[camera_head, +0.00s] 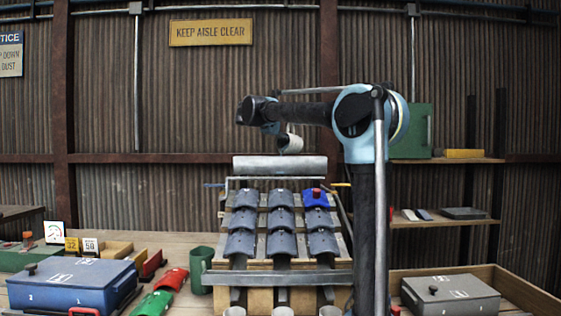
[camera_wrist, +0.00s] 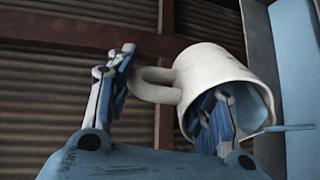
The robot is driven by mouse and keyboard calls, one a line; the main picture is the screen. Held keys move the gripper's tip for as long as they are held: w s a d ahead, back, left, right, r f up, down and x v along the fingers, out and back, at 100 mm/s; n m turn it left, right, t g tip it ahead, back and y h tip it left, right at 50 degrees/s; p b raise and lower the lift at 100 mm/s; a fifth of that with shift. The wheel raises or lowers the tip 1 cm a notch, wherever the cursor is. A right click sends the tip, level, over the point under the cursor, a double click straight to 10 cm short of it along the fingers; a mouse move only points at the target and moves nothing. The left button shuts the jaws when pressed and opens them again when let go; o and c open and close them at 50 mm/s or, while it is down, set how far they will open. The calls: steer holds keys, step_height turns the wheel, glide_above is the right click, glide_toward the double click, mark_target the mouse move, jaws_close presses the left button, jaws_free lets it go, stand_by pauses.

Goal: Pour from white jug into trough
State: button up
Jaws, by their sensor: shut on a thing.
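The white jug (camera_head: 292,143) is held up in the air just above the grey trough (camera_head: 280,166), at its right half in the head view. My gripper (camera_head: 276,132) is shut on the jug. In the wrist view the jug (camera_wrist: 212,75) is tipped on its side, mouth toward the lower right. One finger of my gripper (camera_wrist: 172,72) is by the handle and the other overlaps the jug's mouth. A thin light-blue streak (camera_wrist: 288,128) leaves the lip; I cannot tell whether it is liquid. The trough's inside is hidden.
Below the trough, a rack of grey curved tiles (camera_head: 280,220) slopes forward, with one blue tile (camera_head: 316,197) at its upper right. White cups (camera_head: 282,311) stand at its foot. A green mug (camera_head: 200,268) and blue case (camera_head: 72,284) are left; a grey case (camera_head: 450,295) is right.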

steer(key=shift+s+a+f, duration=0.1)
steer(key=shift+a, duration=0.05)
stand_by(0.5)
steer(key=shift+s+a+f+t+h, duration=0.1)
steer(key=shift+s+a+t+h, duration=0.05)
steer(key=shift+t+h, duration=0.15)
steer(key=shift+s+a+t+h, duration=0.15)
steer(key=shift+a+t+h, duration=0.05)
steer(key=shift+t+h, duration=0.1)
stand_by(0.6)
steer(key=shift+s+a, duration=0.2)
steer(key=shift+s, duration=0.05)
steer(key=w+d+g+y, duration=0.1)
steer(key=w+d+r+g+y, duration=0.1)
steer(key=shift+w+d+g+y, duration=0.25)
steer(key=shift+d+g+y, duration=0.05)
steer(key=shift+g+y, duration=0.1)
steer(key=shift+w+d, duration=0.1)
stand_by(0.4)
